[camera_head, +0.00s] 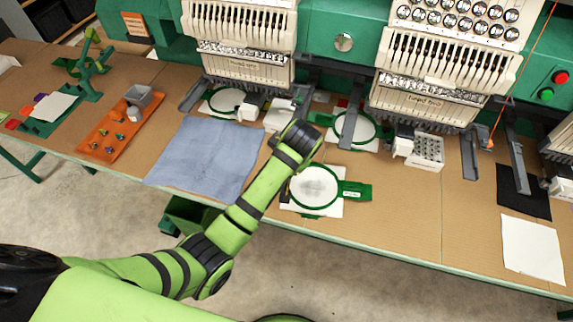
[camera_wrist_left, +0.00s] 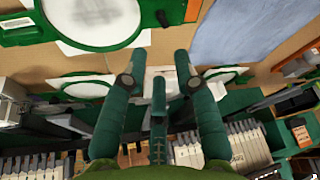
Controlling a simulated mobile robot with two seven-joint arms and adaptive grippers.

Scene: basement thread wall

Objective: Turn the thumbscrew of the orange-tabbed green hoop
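A green hoop with white fabric (camera_head: 314,187) lies near the table's front edge, with a green bracket (camera_head: 355,190) on its right. It also shows at the top of the left wrist view (camera_wrist_left: 95,18). Two more green hoops sit under the machine heads, a left one (camera_head: 227,101) and a right one (camera_head: 356,128). My right gripper is out of view.
Embroidery heads (camera_head: 240,40) line the back, with dark arms jutting over the table. A blue cloth (camera_head: 207,158), an orange tray (camera_head: 120,130) and a green stand (camera_head: 86,66) are at left. A white sheet (camera_head: 532,248) lies at right. Bare cardboard (camera_head: 420,205) lies right of the front hoop.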

